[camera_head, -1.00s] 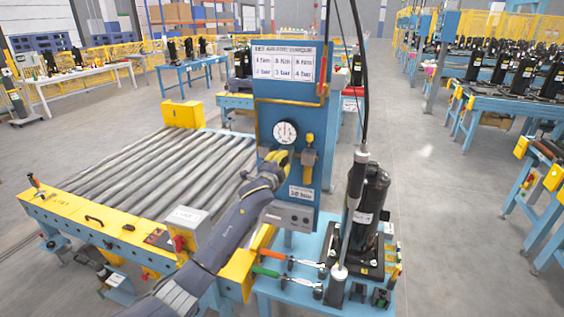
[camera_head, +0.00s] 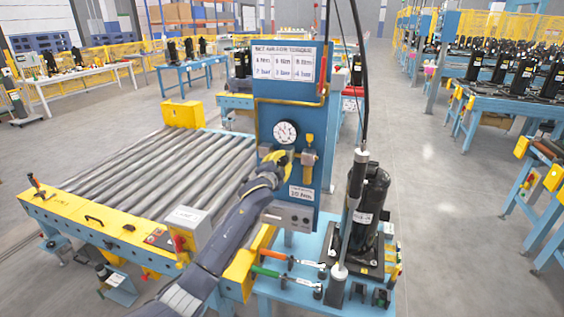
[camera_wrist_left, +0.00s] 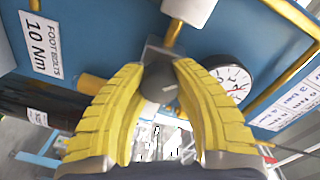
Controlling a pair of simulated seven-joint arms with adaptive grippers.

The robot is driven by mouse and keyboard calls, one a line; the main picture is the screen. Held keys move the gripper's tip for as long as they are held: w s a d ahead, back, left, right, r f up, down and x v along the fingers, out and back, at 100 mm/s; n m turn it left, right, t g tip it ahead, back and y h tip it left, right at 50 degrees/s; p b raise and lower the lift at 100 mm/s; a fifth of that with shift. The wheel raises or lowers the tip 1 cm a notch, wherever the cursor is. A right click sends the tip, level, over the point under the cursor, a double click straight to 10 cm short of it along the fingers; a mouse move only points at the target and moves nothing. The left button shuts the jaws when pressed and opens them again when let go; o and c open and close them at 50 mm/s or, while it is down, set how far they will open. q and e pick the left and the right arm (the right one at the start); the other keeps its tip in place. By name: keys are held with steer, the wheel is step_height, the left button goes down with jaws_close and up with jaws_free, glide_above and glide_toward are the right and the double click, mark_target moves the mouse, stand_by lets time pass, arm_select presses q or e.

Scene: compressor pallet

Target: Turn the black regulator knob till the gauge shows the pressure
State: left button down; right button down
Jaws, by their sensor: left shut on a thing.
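The blue panel (camera_head: 268,106) carries a round white gauge (camera_head: 285,132) with a black rim. The gauge also shows in the left wrist view (camera_wrist_left: 236,84), right of the fingers; its reading is too small to tell. My left gripper (camera_head: 284,160) is at the panel just below the gauge. In the left wrist view its yellow ribbed fingers (camera_wrist_left: 158,92) are closed around the black regulator knob (camera_wrist_left: 158,84), one on each side. In the head view the knob is largely hidden by the gripper. My right gripper is in neither view.
A sign with several pressure and torque entries (camera_head: 285,67) is at the panel's top. A yellow-topped fitting (camera_head: 309,150) sits right of my gripper. A black compressor (camera_head: 370,205) stands on the blue bench. A roller conveyor (camera_head: 165,165) lies left.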

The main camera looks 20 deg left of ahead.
arm_select(q)
steer(key=c, duration=0.9)
jaws_free()
steer(key=shift+s, duration=0.15)
steer(key=s, duration=1.1)
steer(key=shift+s+a+r, duration=0.2)
steer(key=shift+s+a, duration=0.15)
